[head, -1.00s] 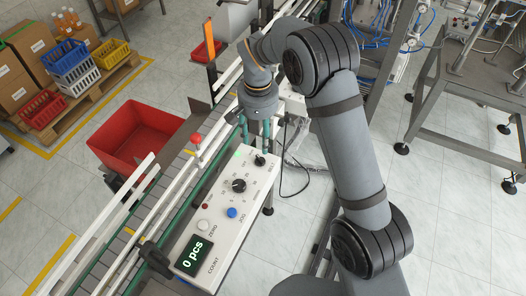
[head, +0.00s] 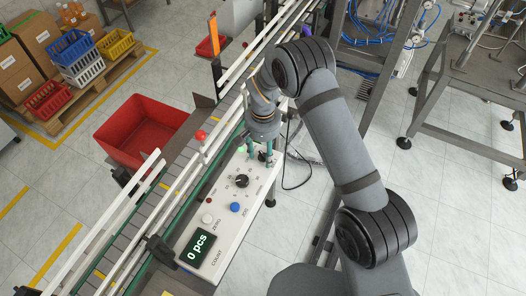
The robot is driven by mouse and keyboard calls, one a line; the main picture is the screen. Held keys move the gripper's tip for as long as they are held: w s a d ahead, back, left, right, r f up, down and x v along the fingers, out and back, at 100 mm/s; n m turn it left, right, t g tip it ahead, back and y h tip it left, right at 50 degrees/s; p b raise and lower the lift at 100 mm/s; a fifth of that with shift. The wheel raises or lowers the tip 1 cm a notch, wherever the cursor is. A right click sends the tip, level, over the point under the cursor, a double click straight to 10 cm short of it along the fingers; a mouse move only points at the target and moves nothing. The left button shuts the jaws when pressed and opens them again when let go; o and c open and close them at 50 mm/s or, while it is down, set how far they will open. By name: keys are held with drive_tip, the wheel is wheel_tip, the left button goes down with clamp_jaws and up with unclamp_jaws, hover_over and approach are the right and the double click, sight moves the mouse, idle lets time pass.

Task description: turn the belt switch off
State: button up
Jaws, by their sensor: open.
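The white control box (head: 222,228) stands beside the conveyor. A small black knob (head: 263,156) at its far end appears to be the belt switch; its label and setting are too small to read. My gripper (head: 262,156) is open, pointing down at that end, with its greenish fingers apart on either side of the knob. The fingers partly hide the knob, and I cannot tell whether they touch it. A green lamp (head: 241,150) shows left of the gripper.
The box also carries a larger black dial (head: 242,181), a blue button (head: 236,207), a white button (head: 208,218) and a display (head: 198,248) reading 0 pcs. A red bin (head: 140,130) stands beyond.

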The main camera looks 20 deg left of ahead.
drive_tip(key=shift+c, duration=1.2)
drive_tip(key=shift+w, duration=0.1)
drive_tip(key=c, duration=0.8)
drive_tip(key=shift+c, duration=0.3)
drive_tip(key=shift+a+n+b, duration=0.1)
drive_tip(key=shift+n+b, duration=0.2)
drive_tip(key=shift+b, duration=0.05)
drive_tip(key=shift+w+f+n+b, duration=0.1)
drive_tip(key=shift+n+b, duration=0.8)
drive_tip(key=n+b, duration=0.1)
drive_tip(key=n, duration=0.1)
drive_tip(key=shift+n+b, duration=0.4)
drive_tip(key=n+b, duration=0.1)
drive_tip(key=n, duration=0.2)
drive_tip(key=shift+a+r+n+b, duration=0.15)
drive_tip(key=shift+n+b, duration=0.2)
drive_tip(key=shift+n, duration=0.55)
drive_tip(key=shift+d+r+n+b, duration=0.1)
drive_tip(key=shift+n+b, duration=0.2)
drive_tip(key=shift+n, duration=0.6)
